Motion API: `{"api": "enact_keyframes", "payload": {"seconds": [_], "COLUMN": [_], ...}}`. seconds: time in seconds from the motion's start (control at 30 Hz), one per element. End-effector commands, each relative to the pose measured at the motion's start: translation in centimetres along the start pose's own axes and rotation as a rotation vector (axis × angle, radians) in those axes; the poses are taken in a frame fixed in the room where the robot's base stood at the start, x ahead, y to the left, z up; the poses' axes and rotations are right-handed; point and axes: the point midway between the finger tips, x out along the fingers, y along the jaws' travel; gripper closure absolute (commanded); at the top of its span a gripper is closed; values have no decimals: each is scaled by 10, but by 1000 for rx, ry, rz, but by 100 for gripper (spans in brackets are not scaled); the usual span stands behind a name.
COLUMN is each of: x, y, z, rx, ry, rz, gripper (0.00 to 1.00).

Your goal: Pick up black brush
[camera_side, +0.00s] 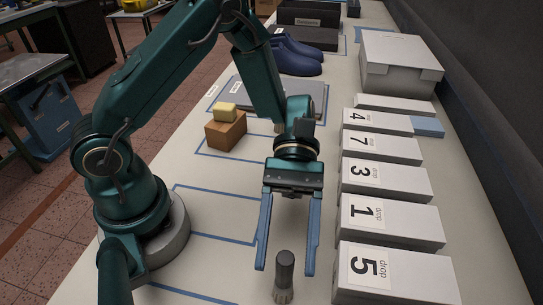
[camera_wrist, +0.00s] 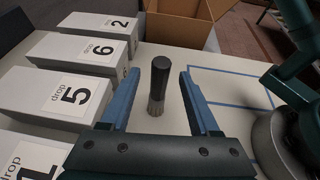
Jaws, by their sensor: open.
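The black brush (camera_side: 285,272) stands upright on the table at the front in the side view, with its dark handle up and pale bristles down. It also shows in the wrist view (camera_wrist: 160,78), standing between and a little beyond the two fingers. My gripper (camera_side: 286,270) is open, with blue fingers pointing down, one on each side of the brush in the side view. In the wrist view my gripper (camera_wrist: 155,75) has nothing between its fingers that it touches. I cannot tell the exact gap between the fingers and the brush.
White drop boxes, such as box 5 (camera_side: 396,274) and box 1 (camera_side: 390,222), line the right side close to the gripper. A cardboard box (camera_wrist: 188,22) stands beyond the brush. A brown block with a yellow one (camera_side: 226,128) sits farther back. Blue tape marks bare table.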

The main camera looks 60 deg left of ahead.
Motion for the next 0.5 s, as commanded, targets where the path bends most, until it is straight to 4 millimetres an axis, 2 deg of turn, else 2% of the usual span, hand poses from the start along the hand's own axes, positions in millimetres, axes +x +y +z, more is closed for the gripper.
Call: {"api": "enact_keyframes", "payload": {"seconds": [0.1,0.2,0.37,0.5], "x": [10,13,24,43], "y": [0,0,0,-1], "z": [-22,-32,-35,-35], "rx": [-3,0,3,1], "ry": [-3,0,0,0], "rz": [-1,0,-3,-6], "gripper": [38,38,38,38]}}
